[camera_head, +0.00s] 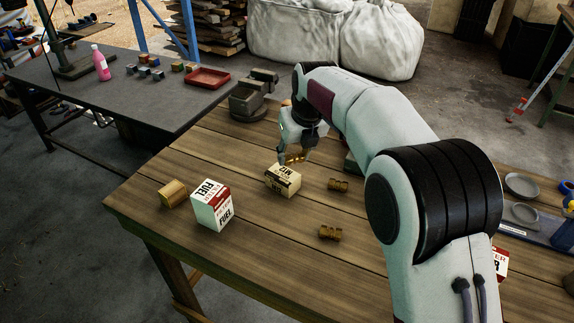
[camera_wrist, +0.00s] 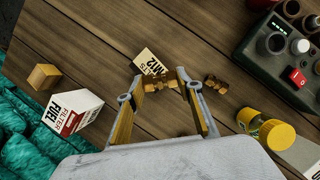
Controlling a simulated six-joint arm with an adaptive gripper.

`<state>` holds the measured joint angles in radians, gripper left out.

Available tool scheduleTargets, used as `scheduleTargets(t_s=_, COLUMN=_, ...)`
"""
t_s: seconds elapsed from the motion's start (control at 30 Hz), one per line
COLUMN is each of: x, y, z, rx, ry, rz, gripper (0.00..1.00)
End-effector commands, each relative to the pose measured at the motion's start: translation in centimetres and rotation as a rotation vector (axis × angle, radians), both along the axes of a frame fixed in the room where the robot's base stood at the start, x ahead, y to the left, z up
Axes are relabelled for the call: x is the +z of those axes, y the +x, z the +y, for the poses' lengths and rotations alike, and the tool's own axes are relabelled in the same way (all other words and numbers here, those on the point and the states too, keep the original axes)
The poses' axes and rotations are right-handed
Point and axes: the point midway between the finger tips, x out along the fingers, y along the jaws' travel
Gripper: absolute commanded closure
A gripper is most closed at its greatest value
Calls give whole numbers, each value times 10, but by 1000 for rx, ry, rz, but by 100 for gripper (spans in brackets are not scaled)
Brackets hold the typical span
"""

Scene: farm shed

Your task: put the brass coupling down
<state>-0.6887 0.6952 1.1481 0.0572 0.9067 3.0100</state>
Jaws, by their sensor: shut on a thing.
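My gripper (camera_head: 294,157) is shut on a brass coupling (camera_wrist: 162,80), which lies crosswise between the fingertips in the wrist view. In the head view the held coupling (camera_head: 297,157) is small and partly hidden by the fingers, just behind and above the cream M12 box (camera_head: 283,180). The gap between it and the wooden table (camera_head: 240,150) is hard to judge. Two similar brass couplings rest on the table: one (camera_head: 338,184) right of the M12 box, another (camera_head: 329,233) nearer the front. One such coupling also shows right of the fingertips in the wrist view (camera_wrist: 215,83).
A fuel filter box (camera_head: 211,205) and a tan block (camera_head: 173,193) stand left. A grey vise (camera_head: 252,98) sits at the back corner. A green switch box (camera_wrist: 280,60) and a yellow-capped jar (camera_wrist: 272,134) stand right in the wrist view. Bare planks lie left of the M12 box.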

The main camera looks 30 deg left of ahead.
Motion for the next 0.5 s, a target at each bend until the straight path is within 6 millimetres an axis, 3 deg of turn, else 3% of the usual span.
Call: scheduleTargets(t_s=0.5, x=-45, y=-1, z=0, rx=-4, ry=-3, rz=0, gripper=90)
